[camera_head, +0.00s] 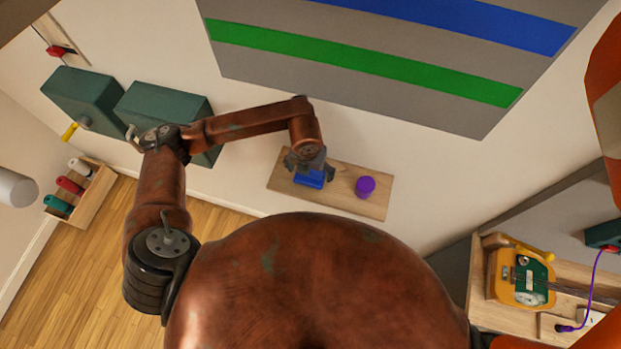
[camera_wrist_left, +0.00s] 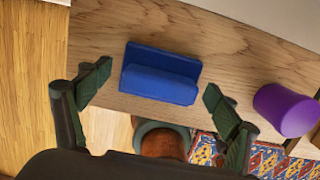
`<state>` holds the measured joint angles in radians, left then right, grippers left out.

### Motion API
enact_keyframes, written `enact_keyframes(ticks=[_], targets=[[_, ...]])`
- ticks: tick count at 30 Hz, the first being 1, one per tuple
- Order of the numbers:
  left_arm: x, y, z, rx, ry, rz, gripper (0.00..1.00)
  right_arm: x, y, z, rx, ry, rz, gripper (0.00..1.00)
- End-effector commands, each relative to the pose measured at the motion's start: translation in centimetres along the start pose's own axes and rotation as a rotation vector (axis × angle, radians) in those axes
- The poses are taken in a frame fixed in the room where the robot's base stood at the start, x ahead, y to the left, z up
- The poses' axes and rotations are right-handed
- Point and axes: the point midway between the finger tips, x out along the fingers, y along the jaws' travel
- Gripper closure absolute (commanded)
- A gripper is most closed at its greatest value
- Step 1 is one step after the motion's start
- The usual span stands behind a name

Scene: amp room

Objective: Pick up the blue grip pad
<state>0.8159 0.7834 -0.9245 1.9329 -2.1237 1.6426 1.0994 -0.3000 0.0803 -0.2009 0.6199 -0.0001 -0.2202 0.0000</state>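The blue grip pad (camera_head: 311,179) lies on a wooden shelf (camera_head: 345,200) on the wall. In the left wrist view the blue grip pad (camera_wrist_left: 161,74) shows as a ridged blue block near the shelf's edge. My left gripper (camera_head: 311,172) is at the shelf, over the pad. In the left wrist view its fingers (camera_wrist_left: 155,85) are spread wide, one to each side of the pad, with visible gaps and nothing between them held. My right gripper is not in view.
A purple cylinder (camera_head: 365,187) stands on the shelf just right of the pad; it also shows in the left wrist view (camera_wrist_left: 287,109). Green wall boxes (camera_head: 86,96) hang at left. A bench with a yellow device (camera_head: 522,281) is at lower right.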

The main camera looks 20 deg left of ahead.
Motion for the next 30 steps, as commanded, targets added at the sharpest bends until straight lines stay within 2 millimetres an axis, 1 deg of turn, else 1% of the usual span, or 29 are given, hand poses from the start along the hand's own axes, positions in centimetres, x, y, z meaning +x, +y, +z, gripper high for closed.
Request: enact_keyframes(ticks=[1,2,15,17,25,30], targets=[[0.0,0.0,0.0,0.0,0.0,0.0,0.22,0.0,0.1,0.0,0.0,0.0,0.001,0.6],[0.0,0.0,0.0,0.0,0.0,0.0,0.24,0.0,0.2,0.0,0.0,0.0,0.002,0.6],[0.0,0.0,0.0,0.0,0.0,0.0,0.54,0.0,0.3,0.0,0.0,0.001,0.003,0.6],[-0.1,0.0,0.0,0.0,0.0,0.0,0.57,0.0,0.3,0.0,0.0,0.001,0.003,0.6],[-0.2,0.0,0.0,0.0,0.0,0.0,0.57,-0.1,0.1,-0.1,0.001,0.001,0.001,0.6],[-1.4,0.0,0.2,0.0,-0.003,-0.001,0.58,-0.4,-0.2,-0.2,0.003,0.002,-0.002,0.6]])
